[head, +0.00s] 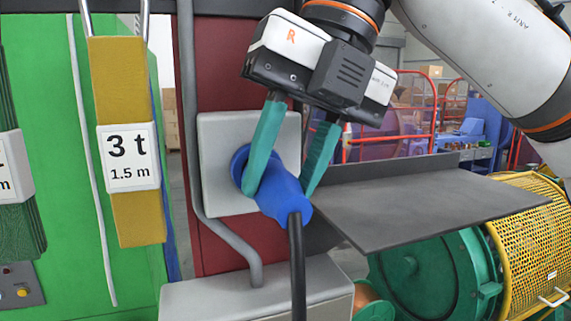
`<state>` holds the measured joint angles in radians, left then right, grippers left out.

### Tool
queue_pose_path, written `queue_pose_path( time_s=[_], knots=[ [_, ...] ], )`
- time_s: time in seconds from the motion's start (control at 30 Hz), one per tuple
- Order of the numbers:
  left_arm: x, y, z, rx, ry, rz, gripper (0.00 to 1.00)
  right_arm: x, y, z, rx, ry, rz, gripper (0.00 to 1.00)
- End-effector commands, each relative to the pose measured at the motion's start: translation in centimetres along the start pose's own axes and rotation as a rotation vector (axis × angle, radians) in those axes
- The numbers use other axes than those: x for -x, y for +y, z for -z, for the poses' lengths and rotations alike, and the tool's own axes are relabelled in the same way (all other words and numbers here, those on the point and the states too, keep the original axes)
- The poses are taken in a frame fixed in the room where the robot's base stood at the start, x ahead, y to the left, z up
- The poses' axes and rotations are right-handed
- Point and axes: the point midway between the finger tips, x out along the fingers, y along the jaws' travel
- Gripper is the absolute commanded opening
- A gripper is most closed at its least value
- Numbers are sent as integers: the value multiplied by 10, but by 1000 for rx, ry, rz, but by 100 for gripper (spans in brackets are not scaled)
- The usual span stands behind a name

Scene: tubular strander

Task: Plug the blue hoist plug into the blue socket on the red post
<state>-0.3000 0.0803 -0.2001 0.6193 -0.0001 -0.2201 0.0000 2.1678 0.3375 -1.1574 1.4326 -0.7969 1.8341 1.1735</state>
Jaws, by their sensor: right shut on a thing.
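The blue hoist plug (283,203) is between the teal fingers of my right gripper (280,190), which is shut on it. A black cable (297,265) hangs down from the plug's rear end. The plug's front points up and left at the blue socket (239,165), which sits on a light grey box (218,193) on the red post (219,65). The plug overlaps the socket in the head view. A finger hides part of where they meet, so I cannot tell how deep the plug sits. My left gripper is not in view.
A dark grey flat plate (430,205) juts out right of the post. A grey conduit (228,238) runs down to a grey box (255,295) below. A yellow sling (136,210) tagged 3 t hangs at left. A yellow mesh drum (532,240) stands at right.

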Motion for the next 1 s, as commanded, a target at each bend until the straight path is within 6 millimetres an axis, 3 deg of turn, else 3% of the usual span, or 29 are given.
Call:
queue_pose_path(
  time_s=[1.0],
  knots=[
    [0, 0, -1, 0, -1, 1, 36, 1, 0, 14, 0, 2, 6, 0]
  ],
)
